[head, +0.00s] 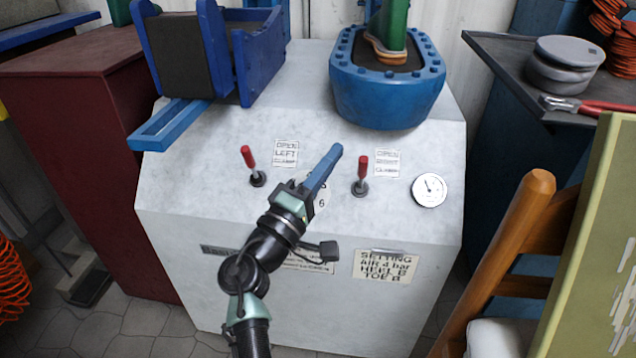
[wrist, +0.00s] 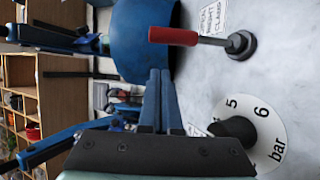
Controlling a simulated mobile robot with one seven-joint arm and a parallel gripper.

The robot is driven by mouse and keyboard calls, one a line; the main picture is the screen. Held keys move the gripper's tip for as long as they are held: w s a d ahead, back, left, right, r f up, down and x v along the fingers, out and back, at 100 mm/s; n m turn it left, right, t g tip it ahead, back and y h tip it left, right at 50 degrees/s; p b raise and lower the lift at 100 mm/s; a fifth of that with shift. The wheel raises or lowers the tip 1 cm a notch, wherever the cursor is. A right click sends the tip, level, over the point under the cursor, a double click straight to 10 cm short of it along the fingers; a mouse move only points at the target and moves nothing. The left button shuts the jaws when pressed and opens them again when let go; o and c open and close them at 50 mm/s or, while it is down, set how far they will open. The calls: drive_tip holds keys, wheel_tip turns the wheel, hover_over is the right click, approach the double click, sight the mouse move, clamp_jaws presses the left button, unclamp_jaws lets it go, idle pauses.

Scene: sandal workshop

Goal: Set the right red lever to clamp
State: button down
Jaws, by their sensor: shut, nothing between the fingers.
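The right red lever (head: 363,166) stands on the sloping pale grey front panel, its handle pointing up in the head view from a dark round base. Its label (head: 387,164) reads open, right, clamp. In the wrist view the red handle (wrist: 172,36) lies sideways, pointing left from its base. My gripper (head: 338,149) is shut and empty, its blue fingers together just left of the right lever. In the wrist view the fingertips (wrist: 160,72) are just below the red handle, with a small gap that I cannot judge in depth.
The left red lever (head: 248,157) and its label (head: 286,153) are left of my arm. A pressure gauge (head: 430,190) is right of the right lever. A numbered dial (wrist: 262,122) is partly hidden behind my gripper. A wooden chair (head: 520,225) stands at right front.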

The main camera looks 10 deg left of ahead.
sight(362, 175)
drive_tip(key=x, duration=0.3)
drive_tip(key=shift+w+b, duration=0.1)
drive_tip(key=shift+b, duration=0.25)
drive_tip(key=shift+s+d+f, duration=0.3)
drive_tip(key=shift+s+d, duration=0.2)
drive_tip(key=shift+s, duration=0.35)
drive_tip(key=shift+s+d+f, duration=0.3)
drive_tip(key=shift+s+d, duration=0.2)
drive_tip(key=shift+s, duration=0.3)
drive_tip(key=shift+f+b, duration=0.15)
drive_tip(key=shift+b, duration=0.35)
drive_tip(key=shift+s+t+b, duration=0.15)
drive_tip(key=shift+t+b, duration=0.15)
drive_tip(key=shift+b, duration=0.5)
